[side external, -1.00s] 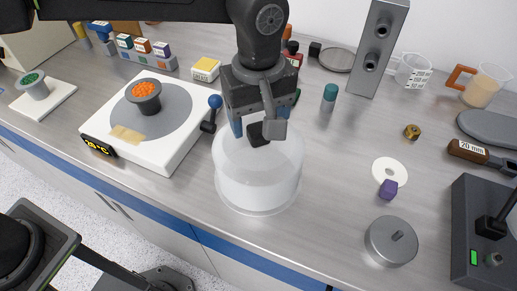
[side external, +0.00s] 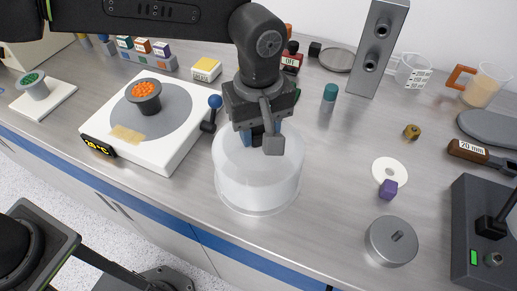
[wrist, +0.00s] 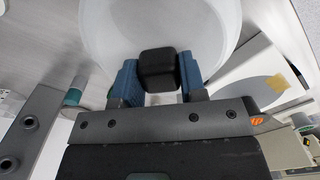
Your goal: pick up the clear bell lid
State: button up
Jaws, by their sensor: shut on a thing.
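The clear bell lid (side external: 257,182) is a frosted, see-through dome with a black knob on top. It stands upright on the grey bench, in the middle of the side view. It fills the upper middle of the wrist view (wrist: 110,30). My gripper (side external: 262,140) points down at the top of the lid. In the wrist view, its two blue-padded fingers (wrist: 158,80) are shut on the black knob (wrist: 158,68), one on each side. In the side view my gripper mostly hides the knob. The lid's rim appears to rest on the bench.
A teal-capped vial (side external: 329,97) and grey tower (side external: 378,48) stand behind right. A grey round weight (side external: 391,242), purple cube (side external: 388,189) and white disc (side external: 390,168) lie right.

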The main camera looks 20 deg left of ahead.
jog(key=shift+r, duration=0.1)
jog(key=shift+c, duration=0.3)
notch_tip(320, 180, up, 10)
jog(key=shift+f, duration=0.1)
dwell(0.7)
jog(key=w+a+r+n, duration=0.2)
jog(key=a+n, duration=0.2)
jog(key=a, duration=1.1)
jog(key=w+a+r+n, duration=0.2)
jog(key=a+n, duration=0.3)
jog(key=a, duration=1)
jog(key=shift+r, duration=0.3)
jog(key=shift+f, duration=0.15)
